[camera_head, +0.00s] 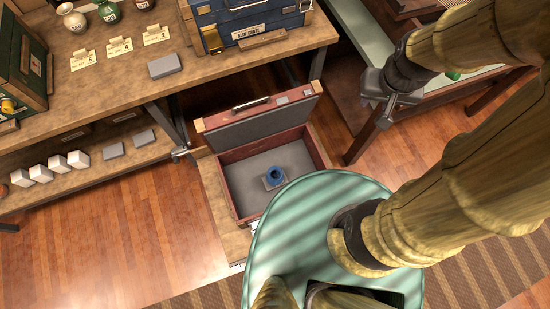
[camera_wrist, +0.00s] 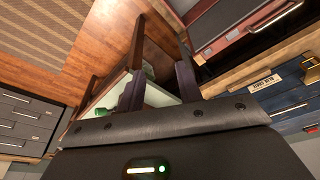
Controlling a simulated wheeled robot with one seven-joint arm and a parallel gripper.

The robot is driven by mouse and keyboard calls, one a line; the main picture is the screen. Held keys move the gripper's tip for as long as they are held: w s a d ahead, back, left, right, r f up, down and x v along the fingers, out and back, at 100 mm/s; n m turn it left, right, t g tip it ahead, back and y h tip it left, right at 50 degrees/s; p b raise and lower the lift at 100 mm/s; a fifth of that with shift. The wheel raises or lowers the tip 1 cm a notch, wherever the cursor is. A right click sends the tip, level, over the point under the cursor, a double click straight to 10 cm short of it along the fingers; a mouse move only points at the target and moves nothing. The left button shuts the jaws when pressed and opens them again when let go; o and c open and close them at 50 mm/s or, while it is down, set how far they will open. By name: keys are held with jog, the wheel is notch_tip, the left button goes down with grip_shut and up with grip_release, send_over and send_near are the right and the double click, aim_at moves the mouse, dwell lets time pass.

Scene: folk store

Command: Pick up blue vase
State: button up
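The blue vase (camera_head: 275,173) is small and round. It stands on a small grey block inside an open red-brown case (camera_head: 228,158) with a grey lining, near the middle of the head view. My gripper (camera_head: 388,103) is up and to the right of the case, well apart from the vase. In the wrist view my gripper (camera_wrist: 159,86) has its two dark fingers spread with nothing held between them. The vase cannot be made out in the wrist view, but a red-brown case shows there (camera_wrist: 222,30).
A wooden counter (camera_head: 110,85) at upper left bears a blue case (camera_head: 248,20), several small bottles and price cards. A green-topped table (camera_head: 365,35) stands at the upper right. The wood floor (camera_head: 130,240) at lower left is clear.

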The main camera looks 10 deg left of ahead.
jog(key=w+a+f+m+g+y+b, duration=0.1)
jog(key=a+f+m+g+y+b, duration=0.1)
jog(key=a+f+m+y+b, duration=0.2)
jog(key=w+a+f+m+g+y+b, duration=0.2)
jog(key=a+f+m+b, duration=0.4)
jog(key=f+b, duration=1.2)
jog(key=w+a+f+m+g+y+b, duration=0.1)
jog(key=a+f+m+g+y+b, duration=0.3)
jog(key=f, duration=2.4)
jog(key=a+m+y+b, duration=0.1)
jog(key=m+y+b, duration=0.2)
jog(key=m+b, duration=0.3)
jog(key=shift+w+a+f+m+b, duration=0.25)
jog(key=shift+a+f+m+b, duration=0.05)
jog(key=shift+a+m+b, duration=0.1)
notch_tip(320, 180, down, 9)
jog(key=s+a+b, duration=0.1)
jog(key=a+b, duration=0.1)
jog(key=b, duration=0.1)
jog(key=shift+a+r+b, duration=0.1)
jog(key=shift+b, duration=0.2)
